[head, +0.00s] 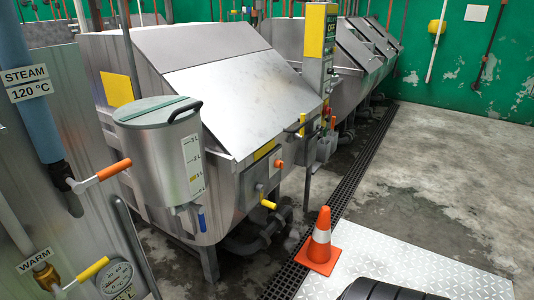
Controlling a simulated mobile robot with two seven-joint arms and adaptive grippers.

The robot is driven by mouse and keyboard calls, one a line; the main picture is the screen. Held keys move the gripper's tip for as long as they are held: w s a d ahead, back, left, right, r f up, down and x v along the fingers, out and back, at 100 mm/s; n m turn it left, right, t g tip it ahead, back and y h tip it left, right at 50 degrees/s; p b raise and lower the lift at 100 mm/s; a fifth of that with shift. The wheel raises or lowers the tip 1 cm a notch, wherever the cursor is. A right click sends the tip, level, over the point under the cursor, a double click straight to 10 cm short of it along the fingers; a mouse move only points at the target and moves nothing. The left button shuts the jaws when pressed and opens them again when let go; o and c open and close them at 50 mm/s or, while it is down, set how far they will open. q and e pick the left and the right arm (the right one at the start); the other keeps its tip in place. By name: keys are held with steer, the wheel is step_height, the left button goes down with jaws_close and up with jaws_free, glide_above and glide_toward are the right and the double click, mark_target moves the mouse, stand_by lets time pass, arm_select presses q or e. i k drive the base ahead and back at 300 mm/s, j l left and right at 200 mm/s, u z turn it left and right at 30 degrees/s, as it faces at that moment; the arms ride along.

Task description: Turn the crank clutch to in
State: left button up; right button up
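I cannot tell for sure which part is the crank clutch. On the front of the nearest steel drum vat (225,75), a grey box (262,178) carries an orange knob (279,163) and a yellow-ended handle (268,204). A yellow upright lever (302,124) stands at the vat's right end, beside the control post (318,60). Any in/out lettering is too small to read. Neither of my grippers is in view.
A steel measuring bucket (165,160) hangs at the vat's front left. Steam and warm pipes with valves stand at the left. An orange cone (320,240) stands beside the floor grating and a metal plate (420,265). The concrete floor at right is clear.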

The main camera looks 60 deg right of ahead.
mark_target(279, 165)
steer(key=z, duration=1.85)
